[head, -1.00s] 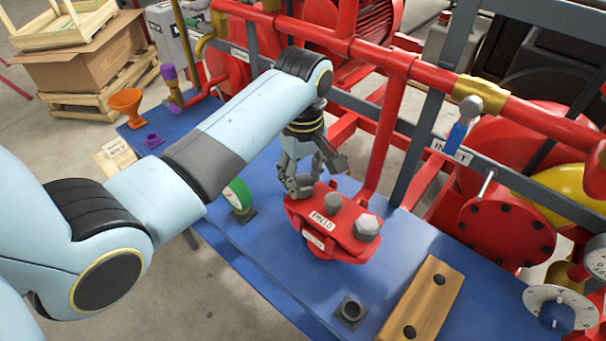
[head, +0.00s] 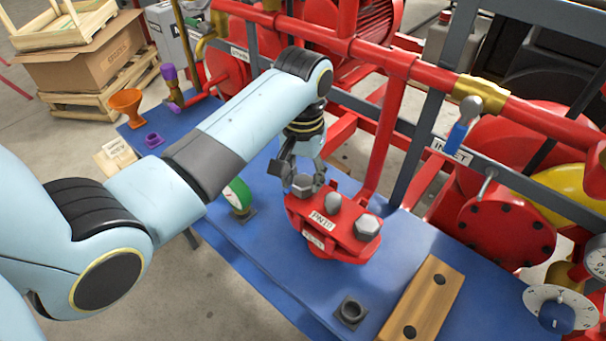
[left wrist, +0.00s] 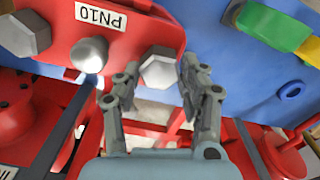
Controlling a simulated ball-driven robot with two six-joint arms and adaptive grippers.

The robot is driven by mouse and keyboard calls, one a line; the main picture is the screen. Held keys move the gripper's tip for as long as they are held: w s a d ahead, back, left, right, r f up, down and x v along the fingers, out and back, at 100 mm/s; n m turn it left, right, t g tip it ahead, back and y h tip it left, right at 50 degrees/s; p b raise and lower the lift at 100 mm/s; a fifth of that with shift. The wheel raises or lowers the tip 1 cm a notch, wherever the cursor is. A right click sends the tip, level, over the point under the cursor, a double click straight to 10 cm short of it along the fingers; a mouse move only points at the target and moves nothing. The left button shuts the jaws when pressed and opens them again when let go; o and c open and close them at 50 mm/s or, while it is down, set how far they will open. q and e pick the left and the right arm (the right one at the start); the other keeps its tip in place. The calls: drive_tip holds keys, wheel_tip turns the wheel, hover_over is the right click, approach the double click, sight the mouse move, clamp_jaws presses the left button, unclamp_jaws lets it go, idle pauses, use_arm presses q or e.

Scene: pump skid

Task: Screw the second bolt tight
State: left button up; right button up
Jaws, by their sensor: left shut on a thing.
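The red flanged part (head: 338,240) labelled PN10 sits on the blue bench top. It bears a grey hex bolt (head: 367,226) at its right end, a rounded grey stud (head: 332,203) in the middle and a second hex bolt (head: 303,187) at its left end. My left gripper (head: 304,180) points down over the left end, shut on that second bolt. In the left wrist view the bolt head (left wrist: 159,70) shows between the fingertips (left wrist: 158,80). The bolt's shank is hidden, so I cannot tell how deep it sits. My right gripper is out of view.
Red pipes (head: 388,130) rise close behind the gripper.

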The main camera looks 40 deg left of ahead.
use_arm(q)
drive_tip(key=m, duration=0.3)
drive_tip(key=shift+m, duration=0.4)
drive_tip(key=o, duration=1.3)
wheel_tip(320, 180, up, 8)
drive_tip(key=shift+f, duration=0.25)
